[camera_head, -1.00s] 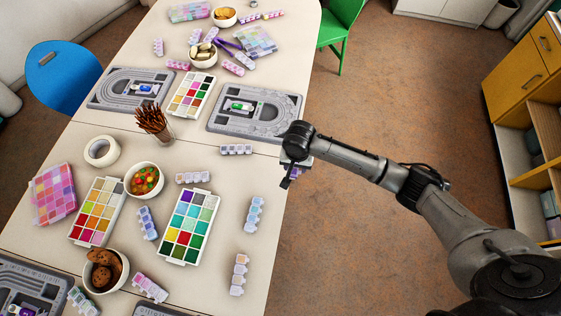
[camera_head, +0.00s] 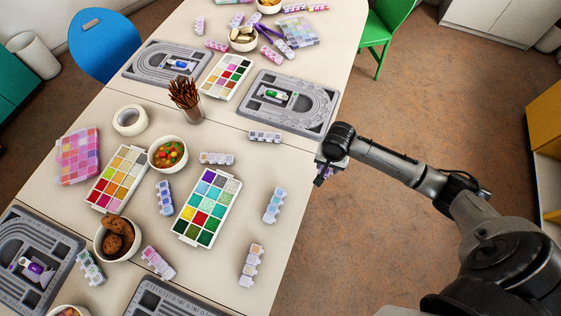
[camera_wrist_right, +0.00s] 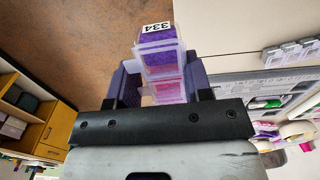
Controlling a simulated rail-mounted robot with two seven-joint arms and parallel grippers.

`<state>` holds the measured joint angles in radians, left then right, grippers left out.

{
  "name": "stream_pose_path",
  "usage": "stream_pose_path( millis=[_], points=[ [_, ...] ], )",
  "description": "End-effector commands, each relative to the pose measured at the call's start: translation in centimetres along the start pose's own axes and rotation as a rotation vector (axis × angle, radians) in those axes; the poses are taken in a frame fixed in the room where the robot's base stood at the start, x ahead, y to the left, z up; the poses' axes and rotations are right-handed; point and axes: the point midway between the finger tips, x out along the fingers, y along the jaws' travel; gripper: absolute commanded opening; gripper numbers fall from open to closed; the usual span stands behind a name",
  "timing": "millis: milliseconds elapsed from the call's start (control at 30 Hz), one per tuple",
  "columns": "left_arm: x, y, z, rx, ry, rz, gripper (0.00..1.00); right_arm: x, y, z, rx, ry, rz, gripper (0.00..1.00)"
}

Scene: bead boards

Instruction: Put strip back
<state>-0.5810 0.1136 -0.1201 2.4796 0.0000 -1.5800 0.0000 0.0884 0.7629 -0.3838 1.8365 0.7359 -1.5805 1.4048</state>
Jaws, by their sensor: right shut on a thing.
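My right gripper (camera_head: 330,166) is just off the right edge of the table, beside the far grey bead board. In the right wrist view it is shut on a bead strip (camera_wrist_right: 162,62), a row of clear boxes with purple and pink contents. The strip's end carries a white label that seems to read 334. The gripper hides most of this strip in the head view. Other bead strips lie on the table, among them one near the far board (camera_head: 265,137), one by the candy bowl (camera_head: 217,158), and two near the right edge (camera_head: 273,206) (camera_head: 251,265). My left gripper is out of view.
Grey bead boards (camera_head: 318,116) (camera_head: 150,60), bead palettes (camera_head: 183,229) (camera_head: 133,150), bowls (camera_head: 157,163) (camera_head: 97,240), a pencil cup (camera_head: 194,115) and a tape roll (camera_head: 130,120) stand on the table. A green chair (camera_head: 391,25) stands beyond. Bare tabletop lies along the right edge.

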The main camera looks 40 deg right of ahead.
Motion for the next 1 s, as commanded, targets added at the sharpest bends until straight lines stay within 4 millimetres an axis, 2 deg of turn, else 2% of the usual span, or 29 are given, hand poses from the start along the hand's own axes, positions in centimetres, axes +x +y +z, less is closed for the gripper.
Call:
stream_pose_path(
  millis=[167,400,600,800,1000],
  points=[
    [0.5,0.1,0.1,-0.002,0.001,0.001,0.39,0.9,-1.9,-0.2,0.032,0.001,-0.005,0.23],
    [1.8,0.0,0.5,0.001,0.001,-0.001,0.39,4.0,-6.8,-0.8,0.038,0.001,-0.006,0.23],
    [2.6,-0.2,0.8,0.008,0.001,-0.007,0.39,6.0,-10.1,-1.3,0.035,0.001,-0.004,0.23],
    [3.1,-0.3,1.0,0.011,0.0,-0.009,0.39,7.0,-11.7,-1.6,0.036,0.001,-0.003,0.23],
    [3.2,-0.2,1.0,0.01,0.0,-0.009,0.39,7.5,-12.0,-1.6,0.036,0.002,-0.002,0.23]
  ],
)
